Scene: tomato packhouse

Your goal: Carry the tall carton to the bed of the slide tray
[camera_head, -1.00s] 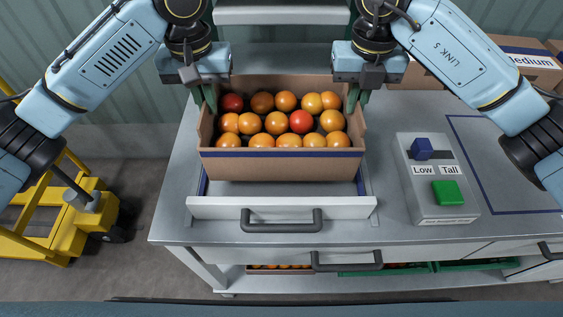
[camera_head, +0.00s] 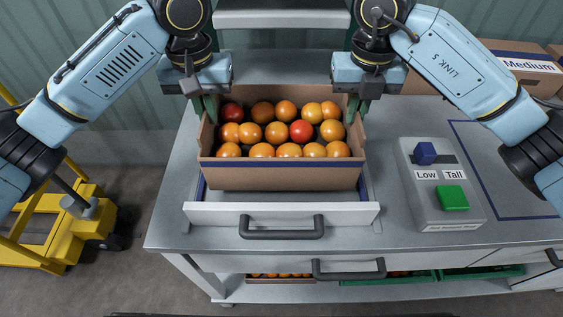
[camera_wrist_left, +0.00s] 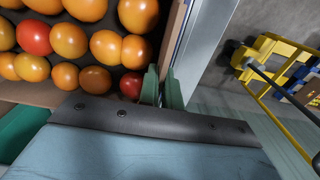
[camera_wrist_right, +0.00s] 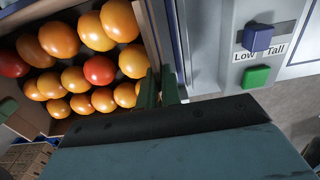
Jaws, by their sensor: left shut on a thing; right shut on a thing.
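The tall carton (camera_head: 282,175) is brown cardboard with a blue band along its front rim, filled with orange and red tomatoes. It is over the slide tray (camera_head: 282,213), whose pale front panel and dark handle show below it; I cannot tell whether its bottom touches the bed. My left gripper (camera_head: 209,107) is shut on the carton's left wall, and in the left wrist view its green fingers (camera_wrist_left: 160,90) straddle that wall. My right gripper (camera_head: 358,104) is shut on the right wall, its fingers also in the right wrist view (camera_wrist_right: 160,90).
A grey control box (camera_head: 441,185) with a blue switch and green button stands right of the tray. A carton labelled Medium (camera_head: 528,66) is at the back right. A yellow trolley (camera_head: 75,225) stands left of the bench. A pale shelf (camera_head: 282,18) hangs behind the carton.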

